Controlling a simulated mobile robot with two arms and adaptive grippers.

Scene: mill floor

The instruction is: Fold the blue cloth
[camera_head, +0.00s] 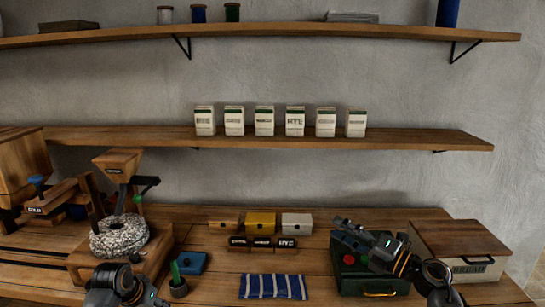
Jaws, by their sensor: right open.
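The blue cloth (273,287), with white stripes, lies flat on the wooden bench at the front middle. It appears as a wide, short rectangle, and no gripper touches it. My right gripper (343,229) is open, above the green box to the right of the cloth and further back. Nothing shows between its fingers. Part of my left arm shows at the bottom left, but its gripper cannot be seen.
The green box (372,285) stands right of the cloth, with a wooden crate (470,267) beyond. A stone mill (120,236) stands left.

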